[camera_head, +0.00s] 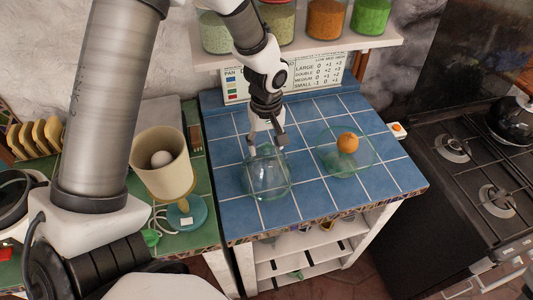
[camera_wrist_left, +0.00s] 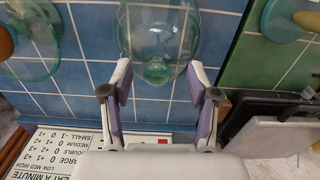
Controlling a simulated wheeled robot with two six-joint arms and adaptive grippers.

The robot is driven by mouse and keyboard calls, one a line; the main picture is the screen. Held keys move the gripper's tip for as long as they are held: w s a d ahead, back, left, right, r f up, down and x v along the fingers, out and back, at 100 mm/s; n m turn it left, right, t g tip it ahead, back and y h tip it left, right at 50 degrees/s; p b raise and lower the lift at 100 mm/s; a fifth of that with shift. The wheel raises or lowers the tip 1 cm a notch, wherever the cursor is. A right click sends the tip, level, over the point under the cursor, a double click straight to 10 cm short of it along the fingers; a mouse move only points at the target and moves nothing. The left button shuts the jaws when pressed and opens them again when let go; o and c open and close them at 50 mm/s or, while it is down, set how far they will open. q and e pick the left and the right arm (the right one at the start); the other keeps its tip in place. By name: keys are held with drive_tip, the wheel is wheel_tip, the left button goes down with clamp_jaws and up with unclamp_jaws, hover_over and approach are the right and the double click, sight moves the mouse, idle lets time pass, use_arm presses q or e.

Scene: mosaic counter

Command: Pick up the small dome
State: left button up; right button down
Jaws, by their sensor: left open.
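The small dome (camera_head: 268,182) is clear greenish glass and stands on the blue tiled counter. It also shows in the left wrist view (camera_wrist_left: 160,28), with its round knob (camera_wrist_left: 157,71) nearest the gripper. My left gripper (camera_head: 267,146) is open and points down at the top of the dome. In the left wrist view, its two fingers (camera_wrist_left: 158,82) are spread to either side, with the knob between them in the picture. I see no clear contact, and the exact height of the fingertips over the knob is hard to tell. My right gripper is not in view.
A glass dish (camera_head: 325,160) with an orange fruit (camera_head: 348,142) stands right of the dome. A cream lamp (camera_head: 165,180) stands on the green counter to the left. A shelf with jars (camera_head: 326,18) and a printed sign (camera_head: 315,75) are behind. The stove (camera_head: 470,165) is right.

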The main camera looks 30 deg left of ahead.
use_arm(q)
drive_tip(key=shift+w+a+f, duration=0.25)
drive_tip(key=shift+w+f, duration=0.05)
drive_tip(key=shift+f, duration=0.25)
drive_tip(key=shift+w+a+f, duration=0.2)
drive_tip(key=shift+w+f, duration=0.1)
drive_tip(key=shift+f, duration=0.2)
drive_tip(key=shift+s+d+r, duration=0.2)
drive_tip(key=shift+s+d, duration=0.05)
drive_tip(key=shift+c, duration=1.4)
drive_tip(key=shift+s+d+r, duration=0.15)
drive_tip(key=shift+s, duration=0.05)
drive_tip(key=c, duration=0.6)
clamp_jaws()
drive_tip(key=shift+w, duration=0.1)
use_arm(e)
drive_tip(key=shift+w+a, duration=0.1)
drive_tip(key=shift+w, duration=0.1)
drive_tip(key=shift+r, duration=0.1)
